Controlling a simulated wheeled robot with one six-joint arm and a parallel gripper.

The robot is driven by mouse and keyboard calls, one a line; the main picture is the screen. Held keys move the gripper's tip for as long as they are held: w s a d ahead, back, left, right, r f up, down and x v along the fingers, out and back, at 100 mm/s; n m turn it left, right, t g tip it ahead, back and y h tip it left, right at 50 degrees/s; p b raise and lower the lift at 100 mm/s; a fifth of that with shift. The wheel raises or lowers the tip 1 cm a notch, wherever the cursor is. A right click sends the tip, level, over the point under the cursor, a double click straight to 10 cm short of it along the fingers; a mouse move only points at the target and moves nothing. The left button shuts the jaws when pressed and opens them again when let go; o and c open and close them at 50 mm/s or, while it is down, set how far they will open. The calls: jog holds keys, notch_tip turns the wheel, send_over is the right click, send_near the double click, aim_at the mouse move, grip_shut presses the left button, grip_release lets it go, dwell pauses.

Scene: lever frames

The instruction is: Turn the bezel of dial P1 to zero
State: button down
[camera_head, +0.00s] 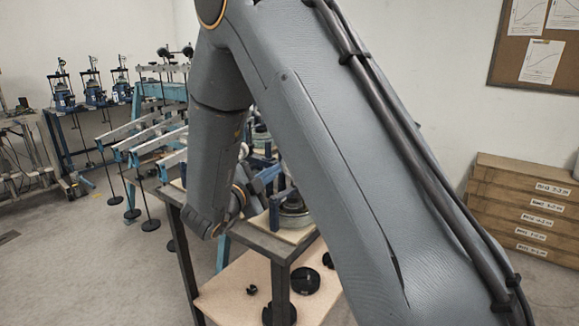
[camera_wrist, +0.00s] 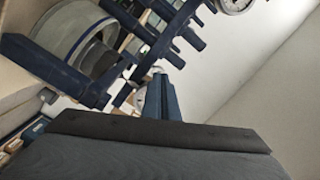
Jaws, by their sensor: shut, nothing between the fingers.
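In the wrist view, part of a round dial (camera_wrist: 235,4) with a pale face shows at the top edge, cut off by the frame. I cannot read a label, its needle or its zero, so I cannot tell whether it is P1. My gripper (camera_wrist: 160,128) shows as a broad dark shape across the bottom of the wrist view, shut and empty, apart from that dial in the picture. In the head view my own arm covers most of the bench, and no dial face can be read there.
Dark blue frame bars (camera_wrist: 60,70) and a grey round cell (camera_wrist: 90,45) are at the left of the wrist view. In the head view, a bench (camera_head: 262,243) with a lower shelf holds black weights (camera_head: 306,280). Lever arms with hanging weights (camera_head: 150,224) stand left. Stacked boxes (camera_head: 520,205) are right.

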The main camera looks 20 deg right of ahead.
jog(key=shift+w+r, duration=0.1)
jog(key=shift+r, duration=0.5)
jog(key=shift+w+a, duration=0.15)
jog(key=shift+a, duration=0.05)
jog(key=p+v, duration=0.1)
jog(key=v, duration=0.5)
jog(key=shift+w+a, duration=0.15)
dwell(0.5)
jog(key=shift+w+d+f+p, duration=0.35)
jog(key=shift+d+f, duration=0.25)
jog(key=shift+d, duration=0.45)
jog(key=shift+w+d+f+p, duration=0.4)
jog(key=shift+d+f, duration=0.15)
jog(key=shift+d, duration=0.45)
jog(key=shift+w+d+f+p, duration=0.35)
jog(key=shift+d+f, duration=0.25)
jog(key=shift+d, duration=0.45)
